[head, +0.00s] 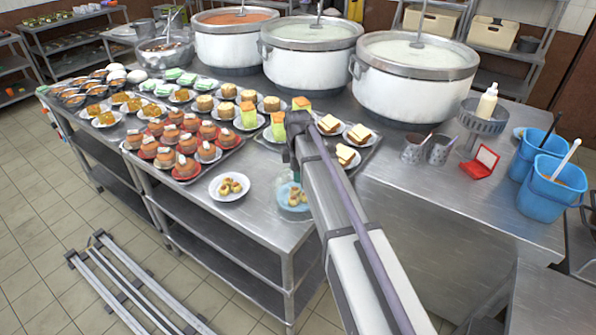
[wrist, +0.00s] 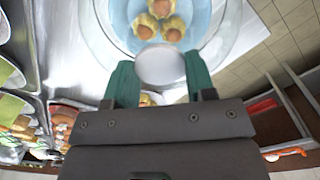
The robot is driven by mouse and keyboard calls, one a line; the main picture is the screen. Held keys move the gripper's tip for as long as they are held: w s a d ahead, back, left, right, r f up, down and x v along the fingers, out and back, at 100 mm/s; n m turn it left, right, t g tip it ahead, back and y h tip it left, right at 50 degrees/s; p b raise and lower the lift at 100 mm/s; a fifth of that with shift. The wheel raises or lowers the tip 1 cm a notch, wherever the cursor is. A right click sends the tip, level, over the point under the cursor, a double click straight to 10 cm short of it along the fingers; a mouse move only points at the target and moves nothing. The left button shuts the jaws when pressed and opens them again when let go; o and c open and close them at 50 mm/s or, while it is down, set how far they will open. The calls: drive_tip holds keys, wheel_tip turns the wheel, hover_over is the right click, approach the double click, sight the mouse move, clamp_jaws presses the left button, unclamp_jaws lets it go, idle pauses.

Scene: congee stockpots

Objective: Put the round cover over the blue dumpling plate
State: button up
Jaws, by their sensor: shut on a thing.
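The blue dumpling plate (head: 283,201) sits near the table's front edge with several small yellow dumplings on it, partly hidden by my arm. In the wrist view the blue plate (wrist: 193,18) lies beyond my fingertips. The round cover (wrist: 238,50) is clear, and its curved rim shows around the plate. My gripper (wrist: 160,78) has its green fingers on either side of the cover's pale round knob (wrist: 160,65) and is shut on it. The cover is over the plate; I cannot tell whether its rim touches the table.
A white plate of dumplings (head: 230,188) stands just left of the blue plate. Trays of red bowls (head: 187,168) and cake plates (head: 344,157) lie behind. Large stockpots (head: 415,88) line the back. The table's front edge (head: 287,257) is close.

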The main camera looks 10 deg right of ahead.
drive_tip(key=o, duration=1.3)
wheel_tip(320, 180, up, 7)
drive_tip(key=p, duration=0.7)
drive_tip(key=shift+r, duration=0.1)
drive_tip(key=shift+s+m, duration=0.1)
drive_tip(key=shift+m, duration=1.1)
drive_tip(key=s+m, duration=0.5)
drive_tip(key=s, duration=0.3)
drive_tip(key=s+m, duration=0.5)
drive_tip(key=s, duration=0.3)
drive_tip(key=s+m, duration=0.5)
drive_tip(key=s, duration=0.4)
